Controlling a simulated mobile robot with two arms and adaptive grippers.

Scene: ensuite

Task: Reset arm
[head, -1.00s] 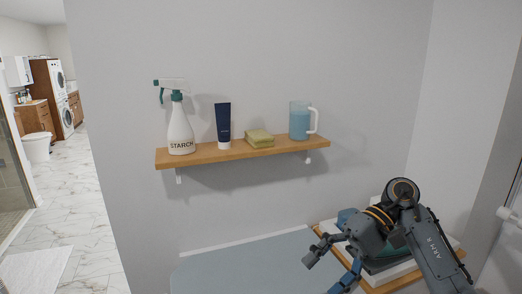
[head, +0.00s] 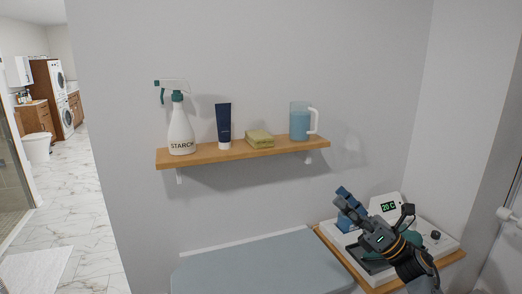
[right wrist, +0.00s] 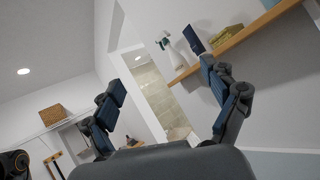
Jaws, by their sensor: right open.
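My right gripper (head: 345,196) is raised over the small wooden stand at the lower right in the head view, pointing up and to the left. Its fingers are apart with nothing between them. In the right wrist view my right gripper (right wrist: 165,95) shows two blue-padded fingers spread wide, with only the room behind them. It is below and to the right of the wall shelf, not touching it. My left gripper is in neither view.
The wooden shelf (head: 240,151) holds a starch spray bottle (head: 180,134), a dark blue tube (head: 223,124), a yellow-green sponge or cloth (head: 259,139) and a blue-filled pitcher (head: 300,122). A white device with a display (head: 387,207) stands on the wooden stand (head: 334,249). A grey surface (head: 250,268) lies below.

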